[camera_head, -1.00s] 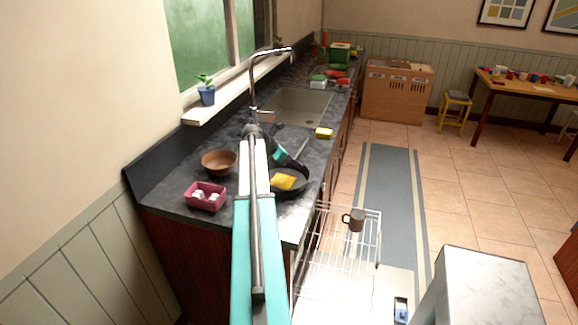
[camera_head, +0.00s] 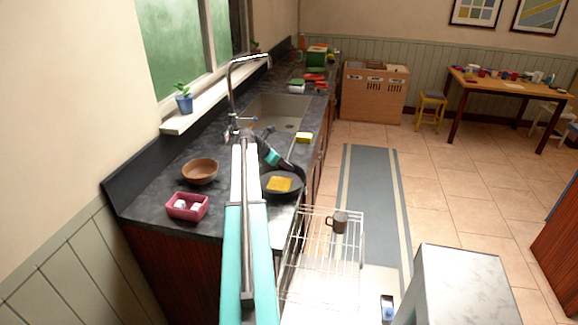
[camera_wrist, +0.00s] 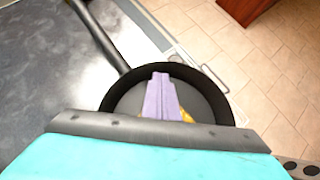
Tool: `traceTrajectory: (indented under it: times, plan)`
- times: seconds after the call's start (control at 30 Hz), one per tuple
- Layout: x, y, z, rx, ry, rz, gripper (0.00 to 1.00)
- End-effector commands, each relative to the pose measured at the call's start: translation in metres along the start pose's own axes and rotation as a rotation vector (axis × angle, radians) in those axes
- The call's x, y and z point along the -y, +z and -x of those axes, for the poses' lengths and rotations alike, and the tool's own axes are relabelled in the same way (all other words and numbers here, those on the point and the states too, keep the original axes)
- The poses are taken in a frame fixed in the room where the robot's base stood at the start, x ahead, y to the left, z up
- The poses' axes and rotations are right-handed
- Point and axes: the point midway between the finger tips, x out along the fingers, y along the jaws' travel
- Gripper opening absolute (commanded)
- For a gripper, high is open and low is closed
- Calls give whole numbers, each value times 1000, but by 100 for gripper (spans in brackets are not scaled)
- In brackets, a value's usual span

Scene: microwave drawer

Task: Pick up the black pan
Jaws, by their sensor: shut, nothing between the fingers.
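The black pan (camera_head: 296,192) sits on the dark counter, close to its front edge. Its handle runs toward the sink, up and left in the wrist view (camera_wrist: 98,38). A yellow item (camera_head: 279,184) lies in the pan; in the wrist view it is mostly hidden behind my fingers. My gripper (camera_head: 276,160) is shut and empty. In the wrist view its purple fingers (camera_wrist: 161,95) show in front of the pan's inside (camera_wrist: 205,98), away from the handle. I cannot tell whether the fingertips touch the pan.
A brown bowl (camera_head: 200,172) and a pink container (camera_head: 187,206) stand left of my arm. A yellow sponge (camera_head: 304,138) lies near the sink (camera_head: 278,110). An open wire rack (camera_head: 318,250) with a mug (camera_head: 338,222) is in front of the counter.

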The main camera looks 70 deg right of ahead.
Motion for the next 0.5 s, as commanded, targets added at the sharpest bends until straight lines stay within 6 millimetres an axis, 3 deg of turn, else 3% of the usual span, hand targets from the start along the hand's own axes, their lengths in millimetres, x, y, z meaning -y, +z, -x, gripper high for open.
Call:
traceTrajectory:
  times: [0.27, 0.5]
  plan:
    - [6, -19, 23, 2, 2, 1, 0]
    - [5, -18, 54, 2, 2, -2, 0]
